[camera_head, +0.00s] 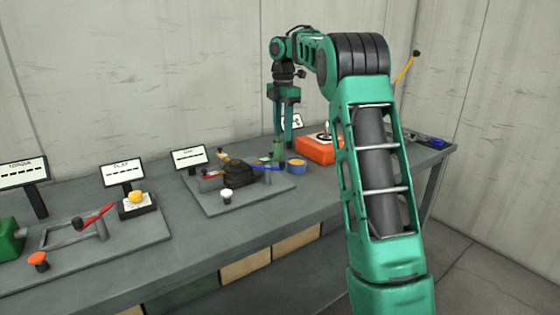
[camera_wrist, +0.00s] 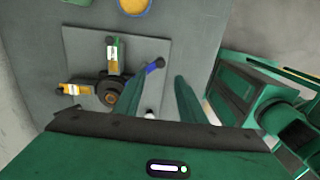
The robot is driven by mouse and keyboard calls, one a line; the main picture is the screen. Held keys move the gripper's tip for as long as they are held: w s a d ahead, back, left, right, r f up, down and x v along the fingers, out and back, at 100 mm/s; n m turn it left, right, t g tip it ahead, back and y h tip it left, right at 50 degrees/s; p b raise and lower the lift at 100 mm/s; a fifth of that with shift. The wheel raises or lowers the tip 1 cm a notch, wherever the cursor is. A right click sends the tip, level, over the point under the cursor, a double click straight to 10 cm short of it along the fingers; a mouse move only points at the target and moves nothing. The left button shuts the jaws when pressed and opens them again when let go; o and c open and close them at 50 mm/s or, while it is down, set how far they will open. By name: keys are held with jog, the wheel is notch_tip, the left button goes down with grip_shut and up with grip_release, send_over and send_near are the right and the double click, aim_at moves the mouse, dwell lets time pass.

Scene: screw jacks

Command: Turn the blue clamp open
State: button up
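The blue clamp handle (camera_head: 266,168) sticks out to the right from a dark round hub (camera_head: 238,173) on a grey plate. In the wrist view the blue handle (camera_wrist: 154,67) shows beside the tip of the left finger, on the side of the gap between the fingers. My gripper (camera_head: 281,150) is above the handle's outer end, pointing down. In the wrist view my gripper (camera_wrist: 160,75) has its two green fingers apart, with nothing held between them. The left finger hides part of the handle toward the hub. I cannot tell whether it touches the handle.
Other handles, one red (camera_head: 209,177) and one yellow (camera_head: 223,156), leave the hub. A white knob (camera_head: 226,195) stands at the plate's front. A blue-rimmed tan cup (camera_head: 297,166) is right of the handle. An orange box (camera_head: 316,151) stands behind. Bench is clear in front.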

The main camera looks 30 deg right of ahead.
aim_at(282, 161)
notch_tip(282, 161, down, 11)
jog(key=shift+r, duration=0.15)
dwell(0.4)
jog(key=shift+c, duration=0.3)
jog(key=shift+r, duration=0.1)
grip_shut()
